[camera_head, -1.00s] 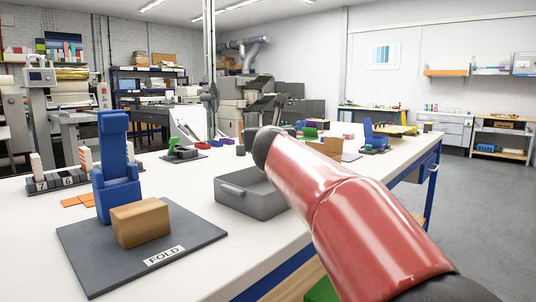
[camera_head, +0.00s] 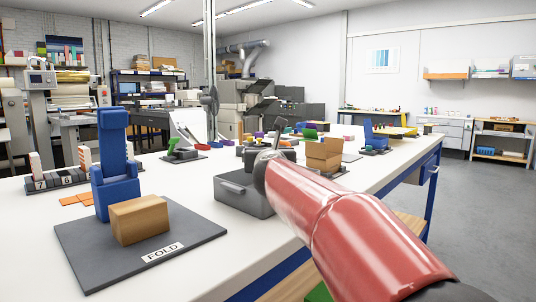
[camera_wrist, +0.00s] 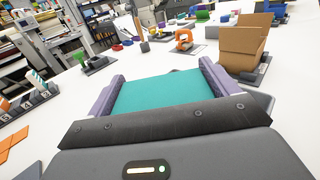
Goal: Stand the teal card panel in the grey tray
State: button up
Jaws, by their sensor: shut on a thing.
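The teal card panel (camera_wrist: 158,91) is between the two purple-grey fingers of my gripper (camera_wrist: 162,86) in the wrist view. My gripper is shut on it. In the wrist view a piece of the tray (camera_wrist: 263,101) shows beside the right finger; the rest is hidden under my gripper. The panel's lower edge is hidden, so I cannot tell whether it touches the tray. The head view does not show the panel.
A dark board marked FOLD (camera_head: 185,243) with a wooden block (camera_head: 139,219) and a blue stand (camera_head: 115,180) lies left of the tray. An open cardboard box (camera_head: 324,154) stands behind and right of it. White bench surface is bare between the board and the tray.

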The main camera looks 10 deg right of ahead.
jog(key=shift+f+b, duration=0.5)
jog(key=shift+f, duration=0.15)
jog(key=o, duration=0.8)
jog(key=shift+c, duration=0.2)
jog(key=shift+r, duration=0.15)
jog(key=shift+r+p, duration=0.25)
jog(key=shift+p, duration=0.1)
jog(key=shift+r+p, duration=0.5)
jog(key=shift+p, duration=0.05)
jog(key=s+a+b, duration=0.1)
jog(key=s+a, duration=0.1)
jog(key=s, duration=1)
jog(key=shift+f, duration=0.25)
jog(key=shift+d, duration=0.1)
